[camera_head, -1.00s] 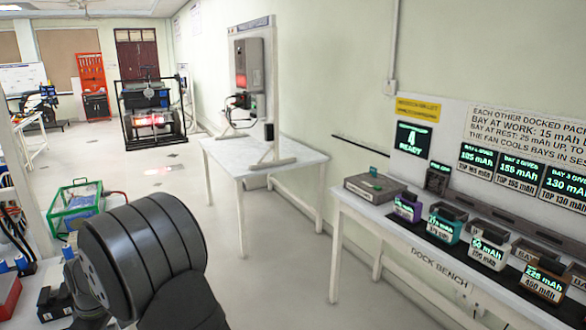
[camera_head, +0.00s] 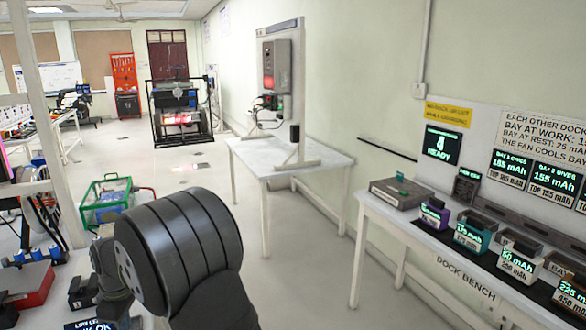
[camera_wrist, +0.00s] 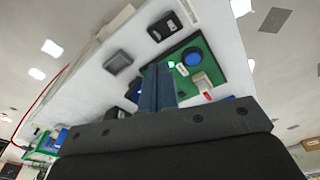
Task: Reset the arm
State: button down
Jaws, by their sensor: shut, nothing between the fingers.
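My gripper (camera_wrist: 158,84) shows in the wrist view as two dark blue-grey fingers, closed together and with nothing held. Behind the fingers is a white surface (camera_wrist: 105,55), seen at a steep tilt. It bears a green board (camera_wrist: 208,57) with a blue round part (camera_wrist: 192,57) and a small white part with a red tip (camera_wrist: 202,80). The fingers overlap the board's left edge in the picture; whether they touch it I cannot tell. In the head view a dark rounded link of my arm (camera_head: 178,250) fills the lower left, and my gripper is out of sight.
The dock bench (camera_head: 385,208) with several docked packs stands at the right. A white table (camera_head: 300,165) with an upright panel stands in the middle. A green crate (camera_head: 105,200) is at the left, and a red box (camera_head: 28,285) lower left. Floor between is clear.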

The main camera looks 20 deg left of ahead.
jog(key=n, duration=0.2)
jog(key=f+n, duration=0.1)
jog(key=n, duration=0.2)
jog(key=shift+s+d+f+n+h, duration=0.15)
jog(key=shift+s+d+n+h, duration=0.15)
jog(key=shift+s+d+n, duration=0.1)
jog(key=n, duration=0.3)
jog(key=f+n, duration=0.1)
jog(key=n, duration=0.1)
jog(key=shift+s+d, duration=0.2)
jog(key=shift+s, duration=0.05)
jog(key=shift+f, duration=0.1)
